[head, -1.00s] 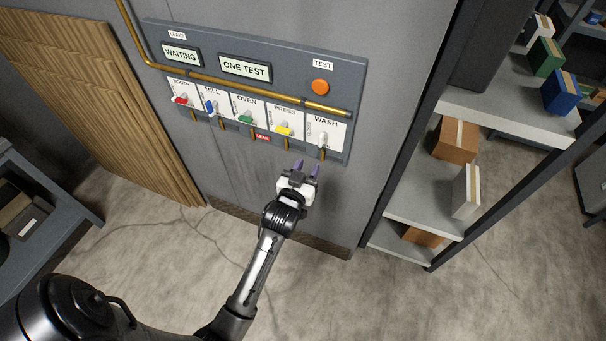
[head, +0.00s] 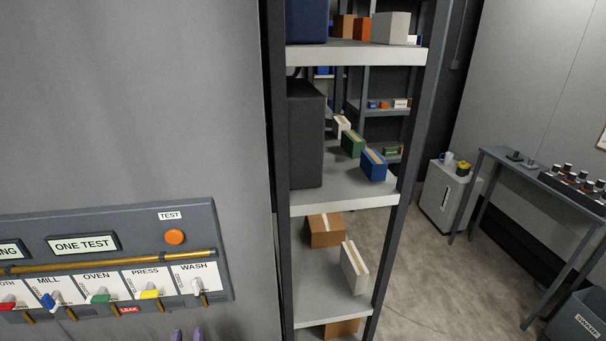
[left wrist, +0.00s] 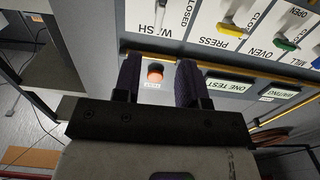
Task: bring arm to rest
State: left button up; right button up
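My left gripper (head: 188,336) shows only its purple fingertips at the bottom edge of the head view, below the panel. In the left wrist view its two fingers (left wrist: 160,85) are apart with nothing between them, in front of the valve panel (left wrist: 150,68). The grey panel (head: 222,262) in the head view carries a sign reading ONE TEST (head: 82,243) and an orange test button (head: 174,236). Below are red, blue, green, yellow and white levers. The white wash lever (head: 197,287) is closest to the gripper and apart from it. My right gripper is out of view.
A dark-framed shelf (head: 345,199) with boxes stands right of the panel wall. Farther right are a white cabinet (head: 443,196), a table (head: 545,180) holding a rack of bottles, and a grey bin (head: 578,322). The floor between shelf and table is clear.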

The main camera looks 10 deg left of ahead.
pick_arm(q)
notch_tip(320, 180, down, 5)
jog(key=s+g+h, duration=0.2)
jog(key=g, duration=0.2)
jog(key=s+d+m+g+h, duration=0.3)
jog(key=s+d+g+h, duration=0.15)
jog(key=s+d, duration=0.4)
jog(key=s+d+f+m+g, duration=0.2)
jog(key=s+f, duration=0.1)
jog(key=s, duration=0.6)
jog(key=s+d+f+m+g, duration=0.1)
jog(key=s+d+f+g, duration=0.2)
jog(key=s, duration=0.6)
notch_tip(320, 180, up, 30)
jog(key=a+p, duration=0.1)
jog(key=p, duration=2.9)
jog(key=shift+w+a, duration=0.2)
jog(key=shift+f+t+h, duration=0.1)
jog(key=shift+t+h, duration=0.15)
